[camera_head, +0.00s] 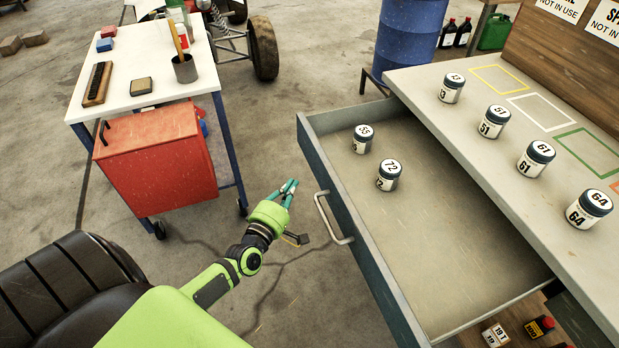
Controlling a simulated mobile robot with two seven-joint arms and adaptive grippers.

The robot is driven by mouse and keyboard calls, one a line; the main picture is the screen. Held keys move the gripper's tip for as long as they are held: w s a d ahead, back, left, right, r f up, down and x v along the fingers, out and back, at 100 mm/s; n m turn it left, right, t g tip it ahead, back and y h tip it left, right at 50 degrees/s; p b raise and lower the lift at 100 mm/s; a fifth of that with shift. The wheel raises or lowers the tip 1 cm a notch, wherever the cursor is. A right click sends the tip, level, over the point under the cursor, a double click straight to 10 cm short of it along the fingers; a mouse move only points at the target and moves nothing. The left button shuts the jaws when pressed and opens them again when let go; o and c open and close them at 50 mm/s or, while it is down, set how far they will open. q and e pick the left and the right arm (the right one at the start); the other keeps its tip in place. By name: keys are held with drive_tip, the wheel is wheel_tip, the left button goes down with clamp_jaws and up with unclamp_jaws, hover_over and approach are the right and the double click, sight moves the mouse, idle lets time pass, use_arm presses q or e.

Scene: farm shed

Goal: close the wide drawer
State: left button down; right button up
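The wide drawer (455,255) is pulled far out from under the grey bench top (440,105). Its front panel (350,235) faces left and carries a pale bar handle (331,219). Two numbered jars stand inside, jar 33 (362,140) and jar 72 (388,176). My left gripper (285,191) with teal fingers is in the air just left of the handle, apart from it in the picture. Its fingers look close together, but I cannot tell whether a gap is between them. My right gripper is not in view.
Several numbered jars, such as jar 51 (493,122), stand on the bench top beside coloured outlines. A white cart (145,80) with a red box (158,158) stands at left. A blue barrel (409,35) is behind.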

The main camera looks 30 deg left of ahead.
use_arm(q)
drive_tip(key=w, duration=0.1)
drive_tip(key=w+d, duration=0.1)
drive_tip(key=w, duration=0.1)
drive_tip(key=w+d, duration=0.1)
drive_tip(key=w, duration=0.1)
drive_tip(key=shift+w+d+p, duration=0.1)
drive_tip(key=shift+d+p, duration=0.05)
drive_tip(key=shift+p, duration=0.2)
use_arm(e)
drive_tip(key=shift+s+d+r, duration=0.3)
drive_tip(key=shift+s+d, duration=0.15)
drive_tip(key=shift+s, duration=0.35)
use_arm(q)
drive_tip(key=shift+d, duration=0.1)
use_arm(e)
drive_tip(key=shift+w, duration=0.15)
